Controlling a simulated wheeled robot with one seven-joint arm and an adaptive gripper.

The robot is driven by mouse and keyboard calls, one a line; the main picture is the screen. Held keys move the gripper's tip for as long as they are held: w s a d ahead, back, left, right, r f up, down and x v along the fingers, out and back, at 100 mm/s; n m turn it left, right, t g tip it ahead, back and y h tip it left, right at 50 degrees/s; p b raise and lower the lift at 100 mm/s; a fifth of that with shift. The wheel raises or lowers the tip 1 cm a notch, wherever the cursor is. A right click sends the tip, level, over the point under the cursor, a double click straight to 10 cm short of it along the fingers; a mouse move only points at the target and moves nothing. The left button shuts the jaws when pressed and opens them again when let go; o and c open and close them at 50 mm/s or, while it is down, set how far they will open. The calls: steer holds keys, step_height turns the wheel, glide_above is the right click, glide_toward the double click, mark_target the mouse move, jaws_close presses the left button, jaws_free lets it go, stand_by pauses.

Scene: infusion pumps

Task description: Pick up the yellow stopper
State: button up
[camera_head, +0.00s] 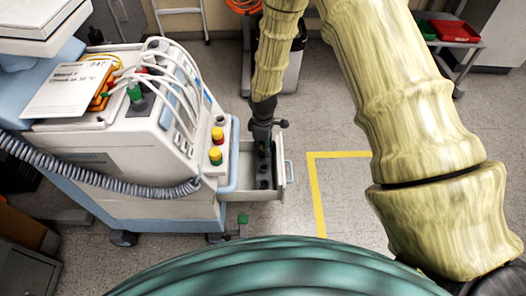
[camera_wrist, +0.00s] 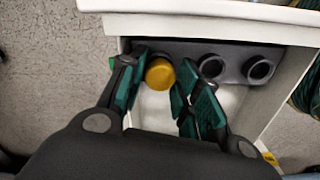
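The yellow stopper (camera_wrist: 160,74) sits at the left end of a dark rack (camera_wrist: 235,52) in an open white drawer. My gripper (camera_wrist: 162,68) reaches down into the drawer, with one green-padded finger on each side of the stopper. The fingers are apart with the stopper between them. The gaps are very small, and I cannot tell whether the pads touch it. In the head view my gripper (camera_head: 263,146) is over the drawer (camera_head: 240,212) and largely hides the stopper there.
Two round open sockets in the rack lie right of the stopper. The drawer walls (camera_wrist: 210,27) are close around my gripper. The floor (camera_head: 335,195) right of the drawer is clear.

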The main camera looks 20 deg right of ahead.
steer(key=shift+c, duration=0.5)
steer(key=c, duration=0.3)
steer(key=shift+r, duration=0.1)
step_height(320, 180, up, 10)
steer(key=p, duration=0.2)
steer(key=shift+p, duration=0.4)
